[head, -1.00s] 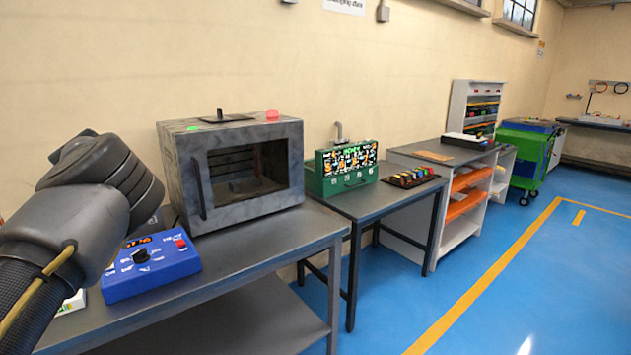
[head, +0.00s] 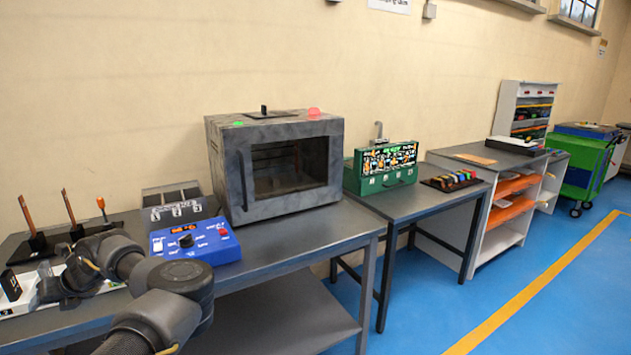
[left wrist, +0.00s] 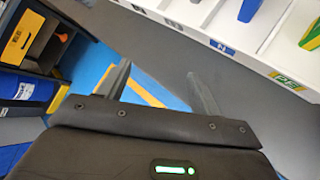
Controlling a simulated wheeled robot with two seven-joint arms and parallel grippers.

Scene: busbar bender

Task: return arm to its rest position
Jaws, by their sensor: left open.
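My left arm comes in at the lower left of the head view, bent over the front of the long grey table (head: 290,240). My left gripper (head: 56,288) is at its far end, small and dark near the white device on the table; its fingers are hard to make out there. In the left wrist view, the left gripper (left wrist: 160,82) has its two fingers apart with nothing between them. A grey surface and blue floor lie beyond the fingers. My right gripper is not in view.
A blue control box (head: 195,241), a grey numbered tray (head: 172,208) and a grey oven (head: 275,163) stand on the table. Copper-coloured strips (head: 70,208) stand upright at left. A white labelled rack (left wrist: 240,45) is in the left wrist view. Floor at right is clear.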

